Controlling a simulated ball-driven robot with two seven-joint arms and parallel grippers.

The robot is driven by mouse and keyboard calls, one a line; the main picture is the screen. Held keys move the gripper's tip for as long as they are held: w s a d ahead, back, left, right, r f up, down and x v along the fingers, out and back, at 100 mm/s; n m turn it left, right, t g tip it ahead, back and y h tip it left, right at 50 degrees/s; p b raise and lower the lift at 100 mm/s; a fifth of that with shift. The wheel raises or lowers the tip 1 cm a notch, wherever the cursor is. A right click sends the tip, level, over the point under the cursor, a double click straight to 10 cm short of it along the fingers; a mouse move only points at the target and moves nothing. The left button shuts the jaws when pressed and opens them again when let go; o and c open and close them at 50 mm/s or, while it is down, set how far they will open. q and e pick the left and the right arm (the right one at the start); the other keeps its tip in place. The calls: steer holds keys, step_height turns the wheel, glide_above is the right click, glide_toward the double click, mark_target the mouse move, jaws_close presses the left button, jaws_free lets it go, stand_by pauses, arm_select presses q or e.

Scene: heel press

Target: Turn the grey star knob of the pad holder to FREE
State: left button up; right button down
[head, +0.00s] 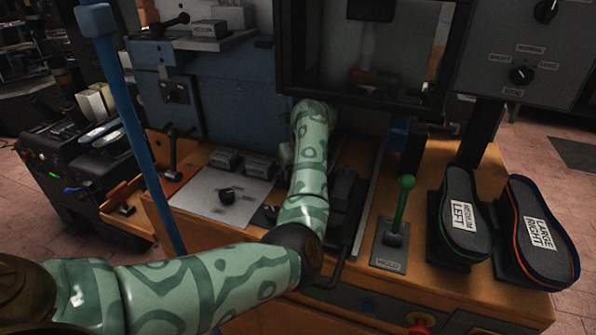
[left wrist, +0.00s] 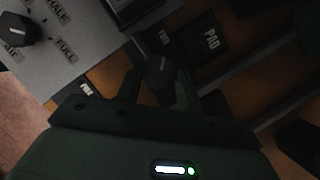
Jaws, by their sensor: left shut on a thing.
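The dark grey knob (left wrist: 160,68) of the pad holder sits between the two fingers of my left gripper (left wrist: 157,88) in the left wrist view. The gripper is shut on it. A PAD label (left wrist: 211,40) and a partly covered label starting with FR (left wrist: 163,38) lie just beyond the knob. Which way the knob points is too dark to tell. In the head view my left arm reaches across the bench and hides the gripper and the knob. My right gripper is in neither view.
A grey plate (head: 205,202) with a black knob (head: 227,195) lies left of my arm; FULL and HALF labels show beside that knob (left wrist: 14,29). A green-handled lever (head: 403,200) and two shoe-sole forms (head: 462,235) (head: 543,250) stand right. A blue post (head: 135,130) rises at left.

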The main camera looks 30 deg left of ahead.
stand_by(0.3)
arm_select(q)
steer(key=o, duration=1)
steer(key=p+v, duration=0.6)
steer(key=v, duration=1)
steer(key=shift+r, duration=0.15)
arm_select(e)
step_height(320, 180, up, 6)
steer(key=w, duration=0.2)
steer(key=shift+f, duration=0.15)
arm_select(q)
steer(key=shift+w, duration=0.1)
